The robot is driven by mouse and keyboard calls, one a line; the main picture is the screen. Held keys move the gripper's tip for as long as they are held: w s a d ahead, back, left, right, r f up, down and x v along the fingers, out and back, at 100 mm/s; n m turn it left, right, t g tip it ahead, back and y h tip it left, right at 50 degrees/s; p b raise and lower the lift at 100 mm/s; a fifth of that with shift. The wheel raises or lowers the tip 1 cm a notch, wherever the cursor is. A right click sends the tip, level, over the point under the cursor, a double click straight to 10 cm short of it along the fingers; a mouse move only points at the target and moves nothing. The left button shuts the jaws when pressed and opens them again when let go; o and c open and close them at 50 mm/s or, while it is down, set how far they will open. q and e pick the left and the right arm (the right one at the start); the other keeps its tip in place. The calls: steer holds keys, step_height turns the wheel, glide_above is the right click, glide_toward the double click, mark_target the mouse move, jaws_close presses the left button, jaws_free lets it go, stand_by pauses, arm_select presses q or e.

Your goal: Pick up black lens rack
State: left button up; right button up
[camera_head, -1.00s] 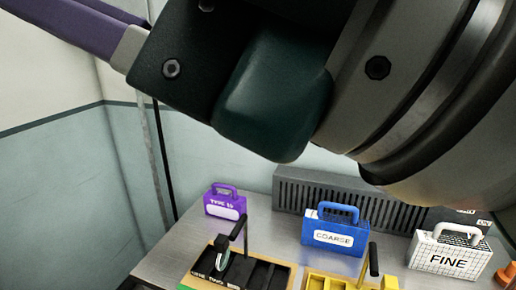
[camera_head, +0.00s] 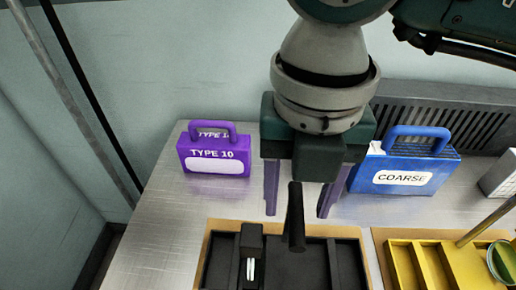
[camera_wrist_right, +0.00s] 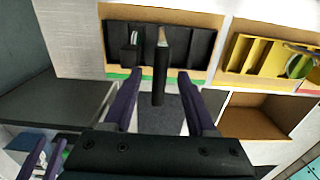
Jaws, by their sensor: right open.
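The black lens rack (camera_head: 312,262) lies in its tan-edged tray at the bottom of the head view, cut off by the frame edge. Its black handle (camera_head: 294,215) stands up from it. A black holder with a pale edge-on lens (camera_head: 250,268) sits in its left part. My right gripper (camera_head: 298,205) is open, its purple fingers to either side of the handle and apart from it in the picture. In the right wrist view the rack (camera_wrist_right: 190,45) is at the top, and its handle (camera_wrist_right: 160,78) points between the fingers. Two purple prongs at lower left may be my left gripper (camera_wrist_right: 42,155).
A purple TYPE 10 case (camera_head: 213,157) stands back left. A blue COARSE case (camera_head: 403,175) stands behind right, close to the gripper. A yellow rack (camera_head: 430,268) with a round lens is at right. A grey slotted block (camera_head: 440,110) is behind. Bare metal table shows at left.

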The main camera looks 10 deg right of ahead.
step_height(320, 180, down, 6)
steer(key=shift+s+r+p, duration=0.1)
steer(key=shift+s+p, duration=0.05)
steer(key=shift+p, duration=0.25)
jaws_close()
steer(key=shift+a, duration=0.1)
stand_by(1.1)
